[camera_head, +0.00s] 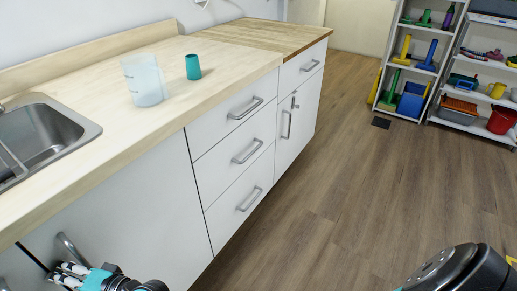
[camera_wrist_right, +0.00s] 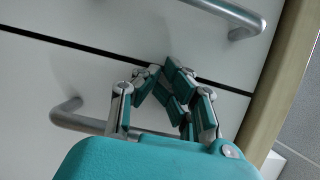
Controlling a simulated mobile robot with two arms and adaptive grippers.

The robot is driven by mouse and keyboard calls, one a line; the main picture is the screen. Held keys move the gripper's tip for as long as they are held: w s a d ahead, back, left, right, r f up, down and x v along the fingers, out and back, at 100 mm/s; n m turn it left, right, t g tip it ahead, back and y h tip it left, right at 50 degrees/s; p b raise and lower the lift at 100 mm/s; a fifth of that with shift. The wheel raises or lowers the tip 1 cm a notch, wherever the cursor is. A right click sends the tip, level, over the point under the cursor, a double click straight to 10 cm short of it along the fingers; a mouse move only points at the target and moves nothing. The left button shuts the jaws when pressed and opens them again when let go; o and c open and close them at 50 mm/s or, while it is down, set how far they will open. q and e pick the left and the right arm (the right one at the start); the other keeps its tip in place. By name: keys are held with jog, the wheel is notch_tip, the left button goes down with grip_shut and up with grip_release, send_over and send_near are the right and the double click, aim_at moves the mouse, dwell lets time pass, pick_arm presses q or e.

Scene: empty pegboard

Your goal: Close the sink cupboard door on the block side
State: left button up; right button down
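The white sink cupboard doors (camera_head: 130,215) are below the counter at the lower left. A narrow dark gap separates the two doors; it shows in the right wrist view, with a bar handle (camera_wrist_right: 75,118) on one door and another handle (camera_wrist_right: 240,20) on the other. Both doors look nearly flush. No block is visible, so I cannot tell which door is on its side. My right gripper (camera_head: 72,272) is beside the right door's handle (camera_head: 70,246). In the right wrist view its fingertips (camera_wrist_right: 163,76) meet, empty, close to the door front; contact is unclear. My left gripper is out of view.
The wooden counter (camera_head: 100,125) holds a steel sink (camera_head: 60,128), a clear beaker (camera_head: 146,88) and a teal cup (camera_head: 193,67). Drawers with bar handles (camera_head: 246,152) are right of the doors. Shelves with tools (camera_head: 415,65) stand at the back right.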

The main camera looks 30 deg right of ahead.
jog(key=shift+w+d, duration=0.2)
jog(key=shift+d, duration=0.05)
